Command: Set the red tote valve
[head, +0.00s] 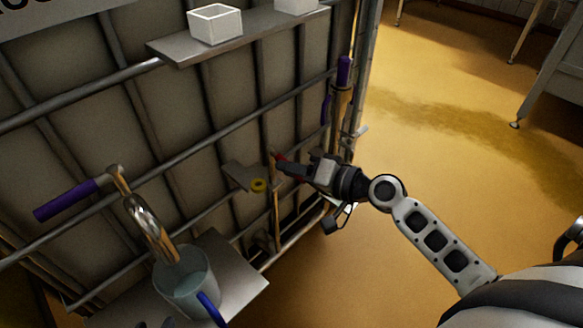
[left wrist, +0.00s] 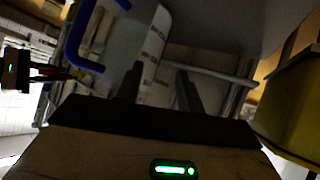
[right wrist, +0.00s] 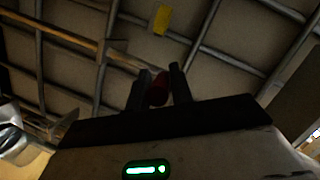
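The red valve handle (head: 278,157) is at the front of the caged tote, at the tips of my right gripper (head: 288,166). In the right wrist view the red handle (right wrist: 158,90) sits between the two fingers of my right gripper (right wrist: 160,85), which look closed on it. Most of the handle and the valve body are hidden. My left gripper (left wrist: 160,85) is open and empty, below the pitcher in its wrist view. In the head view only a dark bit of it may show at the bottom edge.
A purple-handled valve (head: 68,199) with a chrome spout (head: 150,228) is above a clear pitcher (head: 186,283) with a blue handle (head: 211,308). Another purple handle (head: 343,70) is at the tote's corner. White square moulds (head: 215,25) stand on a shelf.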

